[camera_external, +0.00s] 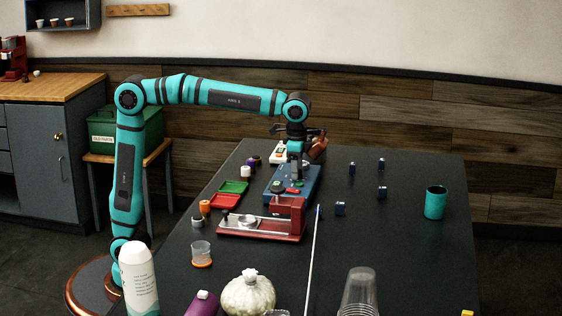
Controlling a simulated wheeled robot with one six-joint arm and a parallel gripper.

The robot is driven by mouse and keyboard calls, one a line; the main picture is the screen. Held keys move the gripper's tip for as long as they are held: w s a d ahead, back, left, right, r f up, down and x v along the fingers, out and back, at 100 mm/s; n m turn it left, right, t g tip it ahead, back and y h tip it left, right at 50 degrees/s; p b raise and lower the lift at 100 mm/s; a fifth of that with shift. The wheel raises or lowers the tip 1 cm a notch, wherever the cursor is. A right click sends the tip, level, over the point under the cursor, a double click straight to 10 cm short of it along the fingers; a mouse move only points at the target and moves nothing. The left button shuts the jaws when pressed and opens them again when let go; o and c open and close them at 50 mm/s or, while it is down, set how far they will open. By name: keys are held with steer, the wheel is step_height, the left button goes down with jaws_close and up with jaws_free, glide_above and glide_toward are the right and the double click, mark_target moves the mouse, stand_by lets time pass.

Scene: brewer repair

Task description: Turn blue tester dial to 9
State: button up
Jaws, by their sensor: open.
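The blue tester (310,177) lies flat on the dark table, near its middle. A dark round knob, which looks like its dial (277,186), sits on its left part, with a small red piece beside it. The dial's numbers and pointer are too small to read. My gripper (297,172) points down over the tester, to the right of the dial and a little behind it. It is open, and I see nothing in it. I cannot tell whether its fingertips touch the tester.
A red machine (290,217) stands right in front of the tester. Green (233,187) and red (225,201) trays lie to its left. A white device (278,152) stands behind. Small blue parts and a teal cup (435,203) stand right, with free table between.

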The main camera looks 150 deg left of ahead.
stand_by(0.4)
step_height(320, 180, up, 17)
steer(key=shift+w+d+r, duration=0.2)
steer(key=shift+w+d, duration=0.05)
stand_by(0.4)
steer(key=shift+d, duration=0.1)
steer(key=w+d+m+t+y, duration=0.3)
steer(key=d+m+t, duration=0.35)
steer(key=d, duration=2.05)
steer(key=s+d+f+m+t+h, duration=0.1)
steer(key=s+d+t, duration=0.4)
steer(key=d, duration=0.5)
steer(key=s+d+f+m+t+h, duration=0.1)
steer(key=s+d+f+t, duration=0.3)
steer(key=d, duration=0.6)
steer(key=s+t+h, duration=0.1)
steer(key=s+t, duration=0.1)
steer(key=s, duration=0.1)
steer(key=shift+s, duration=0.2)
steer(key=shift+d+f, duration=0.1)
